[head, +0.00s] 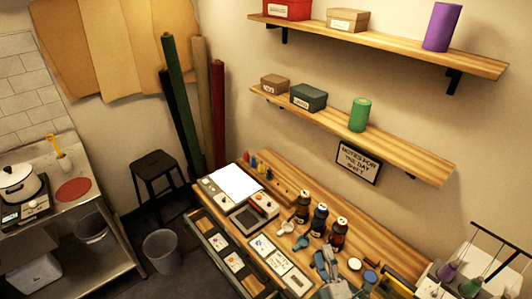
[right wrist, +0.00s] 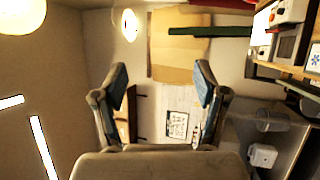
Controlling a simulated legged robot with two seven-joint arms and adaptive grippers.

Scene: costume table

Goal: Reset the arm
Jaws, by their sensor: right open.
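My right gripper (head: 326,260) shows at the bottom of the head view, over the front part of the wooden table (head: 378,232). Its grey fingers with blue pads stand well apart in the right wrist view (right wrist: 162,82), with nothing between them. That view looks sideways across the room. My left gripper is in neither view.
Dark bottles (head: 321,219) stand just behind the right gripper. Small scoops (head: 287,228), a scale (head: 254,213) and a framed card tray (head: 280,262) lie left of it. Wall shelves (head: 350,132) hang above. A bin (head: 162,252) and stool (head: 157,172) stand left on the floor.

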